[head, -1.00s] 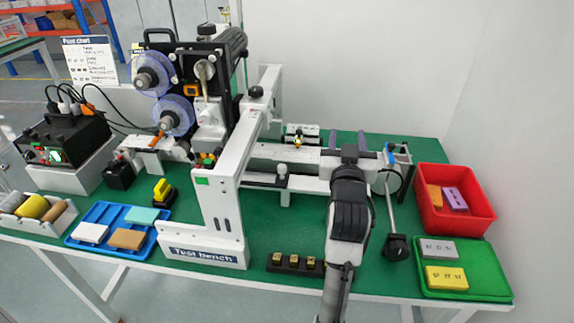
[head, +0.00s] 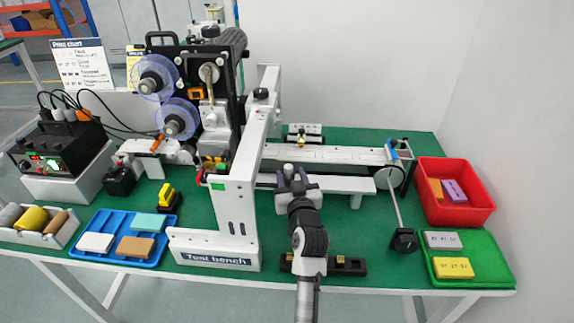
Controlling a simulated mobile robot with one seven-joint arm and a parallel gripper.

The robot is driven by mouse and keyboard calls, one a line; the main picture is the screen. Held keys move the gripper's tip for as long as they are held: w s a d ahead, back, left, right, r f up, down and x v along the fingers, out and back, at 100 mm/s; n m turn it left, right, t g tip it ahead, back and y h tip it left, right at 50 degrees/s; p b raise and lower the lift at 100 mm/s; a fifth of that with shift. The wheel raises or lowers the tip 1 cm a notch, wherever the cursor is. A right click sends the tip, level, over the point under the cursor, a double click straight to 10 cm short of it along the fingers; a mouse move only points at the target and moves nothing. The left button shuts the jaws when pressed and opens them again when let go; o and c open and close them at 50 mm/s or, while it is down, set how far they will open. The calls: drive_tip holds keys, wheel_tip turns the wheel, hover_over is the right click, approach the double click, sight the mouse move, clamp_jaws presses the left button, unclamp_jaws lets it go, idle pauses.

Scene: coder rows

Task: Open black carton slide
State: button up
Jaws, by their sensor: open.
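My gripper (head: 293,172) is open, with its two fingers spread, at the front white rail (head: 345,183) of the test bench machine. A small dark knob-like part (head: 289,170) shows between or just behind the fingers; I cannot tell whether they touch it. No part is clearly recognisable as a black carton slide. The white machine frame (head: 238,225) stands just left of my gripper. My wrist and arm hide part of the rail and of a black holder (head: 348,266) with small yellow pieces.
A red bin (head: 480,215) and a green tray (head: 495,285) with labelled blocks stand at right. A black block (head: 403,240) sits on a rod's end. A blue tray (head: 85,258) lies at left.

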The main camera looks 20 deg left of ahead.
sight(289, 171)
drive_tip(key=shift+p+x, duration=0.4)
drive_tip(key=shift+x, duration=1.5)
clamp_jaws()
